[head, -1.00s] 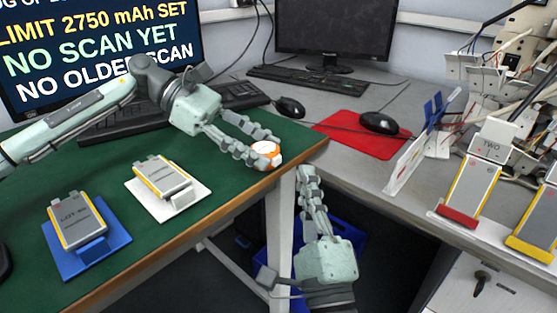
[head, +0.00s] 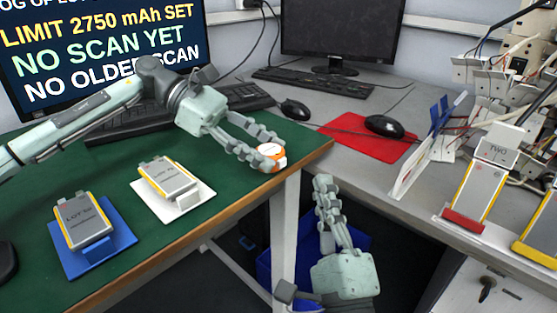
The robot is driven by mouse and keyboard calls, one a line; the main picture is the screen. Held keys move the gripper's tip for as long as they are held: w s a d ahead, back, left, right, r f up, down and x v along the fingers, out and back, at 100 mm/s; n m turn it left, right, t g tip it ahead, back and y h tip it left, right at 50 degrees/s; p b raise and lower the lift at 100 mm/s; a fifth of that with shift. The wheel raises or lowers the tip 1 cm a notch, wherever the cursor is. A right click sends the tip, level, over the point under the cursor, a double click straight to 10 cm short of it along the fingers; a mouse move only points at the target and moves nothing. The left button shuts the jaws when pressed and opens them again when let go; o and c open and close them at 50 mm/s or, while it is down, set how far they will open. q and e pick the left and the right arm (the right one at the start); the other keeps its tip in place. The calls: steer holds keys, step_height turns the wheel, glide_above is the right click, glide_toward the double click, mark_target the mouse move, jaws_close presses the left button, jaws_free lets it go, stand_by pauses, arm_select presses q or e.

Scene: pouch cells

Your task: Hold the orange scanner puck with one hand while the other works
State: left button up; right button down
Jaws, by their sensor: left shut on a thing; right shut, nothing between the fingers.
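The orange scanner puck (head: 271,156) has a white top and sits at the right end of the green table, near its corner. My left gripper (head: 268,158) comes in from the left and is shut on the puck, its fingers partly covering it. My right gripper (head: 324,183) points up in front of the gap below the tables, right of the green table's leg. Its fingers are together with nothing between them, apart from the puck. A pouch cell (head: 83,221) marked LOT rests on a blue stand (head: 114,233). Another pouch cell (head: 168,178) rests on a white stand (head: 199,200).
The left monitor (head: 120,40) reads "NO SCAN YET". A red mat (head: 350,142) with a black mouse (head: 384,126) lies on the grey table. At right, a cell (head: 478,190) labelled TWO stands in a red holder (head: 461,220), near wired equipment. A blue bin (head: 262,265) sits below.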

arm_select(q)
steer(key=o, duration=0.9)
